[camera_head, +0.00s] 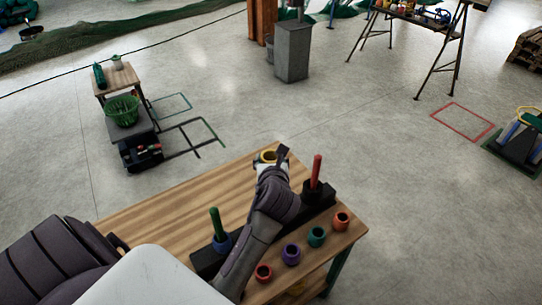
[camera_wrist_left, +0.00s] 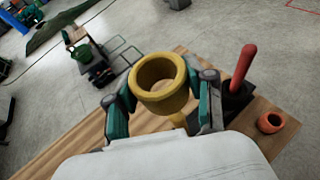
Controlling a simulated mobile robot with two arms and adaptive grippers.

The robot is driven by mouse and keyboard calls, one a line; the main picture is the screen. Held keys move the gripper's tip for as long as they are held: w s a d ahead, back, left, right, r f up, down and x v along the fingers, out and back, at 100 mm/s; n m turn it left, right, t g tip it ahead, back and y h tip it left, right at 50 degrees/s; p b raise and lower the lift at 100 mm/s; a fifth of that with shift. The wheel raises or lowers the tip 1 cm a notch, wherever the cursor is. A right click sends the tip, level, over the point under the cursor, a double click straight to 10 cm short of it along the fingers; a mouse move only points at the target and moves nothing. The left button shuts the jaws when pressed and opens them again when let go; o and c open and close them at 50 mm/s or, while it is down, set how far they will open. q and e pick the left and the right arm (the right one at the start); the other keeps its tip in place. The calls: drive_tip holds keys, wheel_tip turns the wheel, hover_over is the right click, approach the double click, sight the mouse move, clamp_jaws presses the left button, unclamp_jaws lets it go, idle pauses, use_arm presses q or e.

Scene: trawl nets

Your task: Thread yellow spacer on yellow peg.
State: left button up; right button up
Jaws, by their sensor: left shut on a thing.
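The yellow spacer (camera_wrist_left: 160,75) is a ring with a wide hole, held between the two fingers of my left gripper (camera_wrist_left: 163,98) in the wrist view. In the head view my left gripper (camera_head: 270,163) is over the table with the spacer (camera_head: 268,156) at its tip. A black peg base (camera_head: 324,194) carries a red peg (camera_head: 317,170) and a green peg (camera_head: 215,221) with a blue spacer (camera_head: 222,243) around it. My arm covers the middle of the base. A small yellow part (camera_wrist_left: 178,119) shows below the spacer; I cannot tell whether it is the yellow peg.
Red (camera_head: 263,273), purple (camera_head: 291,254), teal (camera_head: 316,237) and orange (camera_head: 342,220) spacers lie along the front of the wooden table (camera_head: 165,202). The table's left part is clear. A small cart with a green basket (camera_head: 122,111) stands away on the floor.

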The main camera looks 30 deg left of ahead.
use_arm(q)
drive_tip(key=shift+f+b, duration=1.1)
drive_tip(key=shift+f, duration=0.1)
wheel_tip(320, 180, down, 2)
drive_tip(key=b, duration=0.3)
drive_tip(key=shift+f, duration=1.6)
drive_tip(key=o, duration=1.2)
drive_tip(key=v, duration=1.2)
drive_tip(key=shift+d, duration=0.1)
